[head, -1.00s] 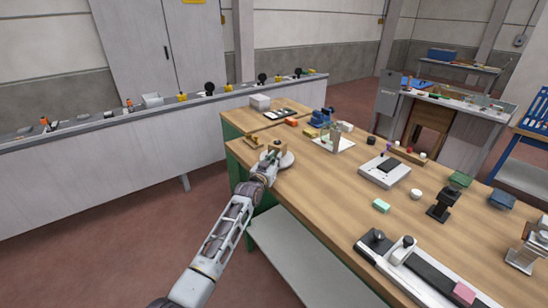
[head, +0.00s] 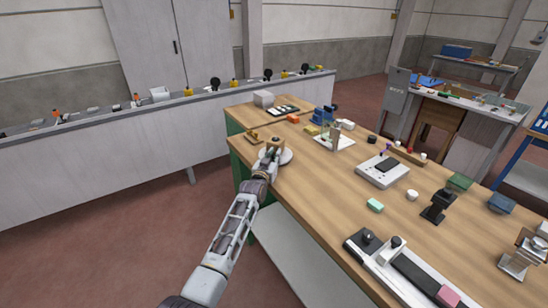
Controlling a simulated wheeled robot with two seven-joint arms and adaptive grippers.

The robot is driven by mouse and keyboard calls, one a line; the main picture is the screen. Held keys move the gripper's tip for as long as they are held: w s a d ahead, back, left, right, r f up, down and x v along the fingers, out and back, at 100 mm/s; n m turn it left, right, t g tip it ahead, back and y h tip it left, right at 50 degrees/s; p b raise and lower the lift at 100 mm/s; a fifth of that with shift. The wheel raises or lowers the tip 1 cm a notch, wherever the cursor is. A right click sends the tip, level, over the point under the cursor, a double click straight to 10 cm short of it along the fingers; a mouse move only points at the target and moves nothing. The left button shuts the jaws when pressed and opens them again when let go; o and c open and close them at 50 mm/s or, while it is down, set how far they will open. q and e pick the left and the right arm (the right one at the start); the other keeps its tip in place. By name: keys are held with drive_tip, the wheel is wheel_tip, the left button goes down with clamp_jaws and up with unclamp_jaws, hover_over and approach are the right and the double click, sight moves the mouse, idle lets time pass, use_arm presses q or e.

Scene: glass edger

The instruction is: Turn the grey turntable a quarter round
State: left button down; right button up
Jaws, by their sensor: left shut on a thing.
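The grey turntable (head: 286,157) is a pale round disc near the left front edge of the wooden workbench. A small tan block with a dark spot (head: 276,144) stands on it. My left gripper (head: 268,158) is at the near left side of the disc, just in front of the block. It is shut on the turntable, as far as the small picture shows. The fingers hide part of the disc, and the exact grip point is not clear. My right gripper is not in view.
On the workbench (head: 310,190), a brown wooden piece (head: 254,137) lies left of the turntable. A glass piece on a white base (head: 334,140) and a white device (head: 383,171) stand to the right. Bare wood lies right of the disc.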

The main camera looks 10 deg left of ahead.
use_arm(q)
drive_tip(key=shift+r, duration=0.4)
drive_tip(key=c, duration=1.3)
unclamp_jaws()
drive_tip(key=shift+f, duration=0.15)
drive_tip(key=shift+c, duration=0.2)
drive_tip(key=shift+f, duration=0.25)
drive_tip(key=v, duration=1.2)
